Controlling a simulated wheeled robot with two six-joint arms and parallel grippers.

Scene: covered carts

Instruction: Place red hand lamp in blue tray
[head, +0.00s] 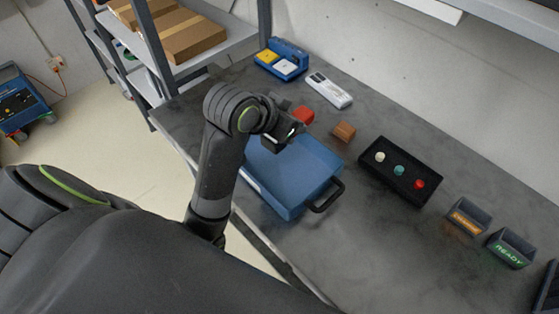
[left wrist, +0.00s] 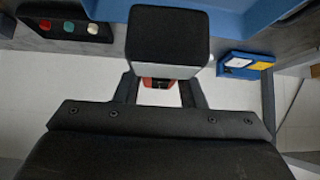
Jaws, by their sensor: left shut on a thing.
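The red hand lamp (head: 303,115) is in my left gripper (head: 289,130), above the far end of the blue tray in the head view. The gripper hides part of the lamp. In the left wrist view my left gripper (left wrist: 159,90) is shut on it; a black block-shaped end with a grey edge (left wrist: 167,36) and a red part (left wrist: 157,83) show. The blue tray (head: 297,196) lies on the grey bench with its black handle toward the right. Its visible floor looks empty. Blue tray surface also shows at the top of the left wrist view (left wrist: 258,14). My right gripper is out of view.
A brown block (head: 344,132), a white device (head: 329,90) and a blue unit with yellow and white parts (head: 282,60) stand beyond the tray. A black button panel (head: 400,171) and small bins (head: 510,248) are to the right. A shelf upright (head: 154,50) stands left.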

